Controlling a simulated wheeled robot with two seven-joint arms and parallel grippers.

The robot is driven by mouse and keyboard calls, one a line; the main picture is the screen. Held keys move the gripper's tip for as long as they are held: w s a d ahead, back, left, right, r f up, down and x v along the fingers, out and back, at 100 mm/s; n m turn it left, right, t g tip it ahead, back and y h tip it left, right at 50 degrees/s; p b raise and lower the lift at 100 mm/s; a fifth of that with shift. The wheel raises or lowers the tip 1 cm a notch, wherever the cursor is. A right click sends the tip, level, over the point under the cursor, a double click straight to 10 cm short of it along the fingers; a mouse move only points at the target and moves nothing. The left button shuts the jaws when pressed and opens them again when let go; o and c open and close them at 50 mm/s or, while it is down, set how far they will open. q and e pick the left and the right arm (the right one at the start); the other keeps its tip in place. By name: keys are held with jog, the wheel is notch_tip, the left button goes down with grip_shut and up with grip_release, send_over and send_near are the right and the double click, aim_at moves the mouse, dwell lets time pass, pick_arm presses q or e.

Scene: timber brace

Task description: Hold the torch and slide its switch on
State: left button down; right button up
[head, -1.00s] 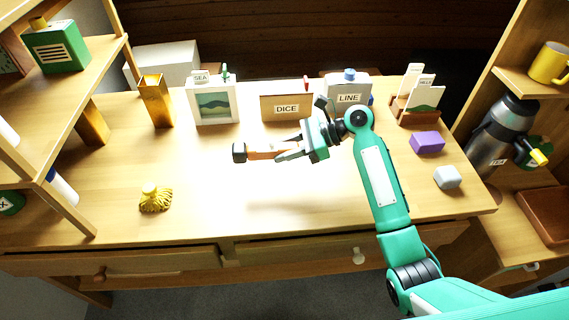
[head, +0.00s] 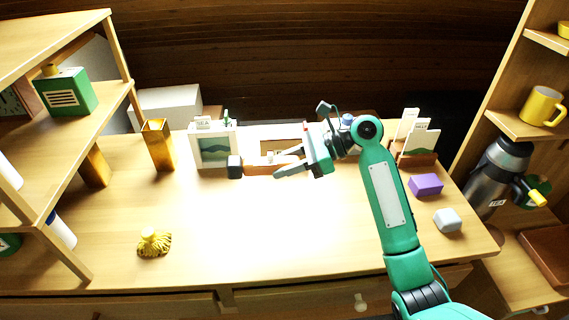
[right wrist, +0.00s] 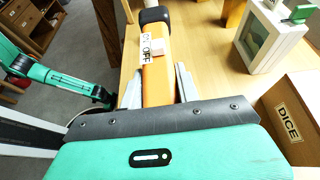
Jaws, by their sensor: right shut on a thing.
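The torch (head: 262,169) is an orange bar with a black end, held roughly level above the desk, its black end toward the left. My right gripper (head: 285,167) is shut on the torch near its right end. In the right wrist view the torch (right wrist: 157,82) lies between the fingers, black end away from the camera. A pale pinkish switch (right wrist: 163,47) sits on its upper face, beside a white label reading OFF. In the right wrist view part of my left arm (right wrist: 62,80) shows at left; its gripper cannot be made out.
The SEA picture box (head: 213,148), the partly hidden DICE box (head: 268,131) and a card holder (head: 414,157) line the desk's back. A purple block (head: 426,184), grey block (head: 447,220) and yellow tassel-like thing (head: 154,243) lie forward. The desk's middle (head: 270,230) is clear.

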aim_at(284, 223)
jog(key=shift+f+b, duration=0.3)
jog(key=shift+f, duration=9.6)
jog(key=shift+f, duration=0.1)
jog(key=o, duration=1.2)
jog(key=shift+o, duration=0.2)
jog(key=v, duration=1.4)
